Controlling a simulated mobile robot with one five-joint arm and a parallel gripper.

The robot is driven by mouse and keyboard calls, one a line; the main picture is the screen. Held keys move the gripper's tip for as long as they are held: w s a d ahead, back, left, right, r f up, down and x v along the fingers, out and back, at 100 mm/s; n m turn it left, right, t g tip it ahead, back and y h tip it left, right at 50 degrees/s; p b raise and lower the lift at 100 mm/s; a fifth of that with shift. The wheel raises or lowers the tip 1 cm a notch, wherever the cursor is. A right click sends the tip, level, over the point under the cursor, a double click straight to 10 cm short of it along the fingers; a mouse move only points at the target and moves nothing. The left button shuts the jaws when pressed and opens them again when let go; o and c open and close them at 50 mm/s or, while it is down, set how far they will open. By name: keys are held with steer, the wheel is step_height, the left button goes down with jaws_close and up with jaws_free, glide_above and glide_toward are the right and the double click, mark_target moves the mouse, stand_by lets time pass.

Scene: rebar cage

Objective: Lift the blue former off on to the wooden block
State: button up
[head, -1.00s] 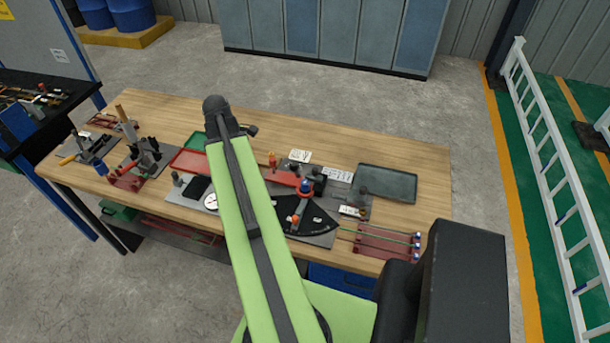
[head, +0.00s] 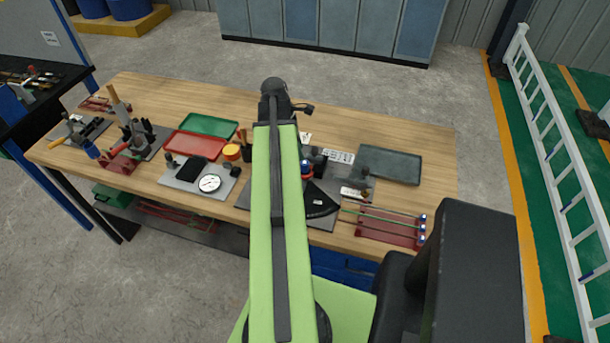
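A small blue-topped part (head: 306,168), which looks like the blue former, stands on the bending fixture with its black fan-shaped plate (head: 318,203). It is just right of my raised arm, which hides the left part of the fixture. I cannot make out the wooden block; it may be behind my arm. My gripper does not show: my green arm runs up the middle of the picture to a dark joint above the bench, and what hangs beyond it is hidden.
On the wooden bench (head: 360,125) are a grey tray (head: 390,164), a red rack with rods (head: 392,228), a red tray (head: 196,145), a green tray (head: 209,125) and a plate with a dial gauge (head: 209,183). A white railing (head: 560,150) stands right. The bench's back strip is clear.

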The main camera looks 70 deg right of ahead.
mark_target(304, 162)
steer(key=b+x, duration=0.1)
steer(key=x, duration=0.1)
steer(key=shift+s+f, duration=0.1)
steer(key=shift+f, duration=0.3)
steer(key=shift+r, duration=0.1)
steer(key=b+x, duration=0.5)
jaws_close()
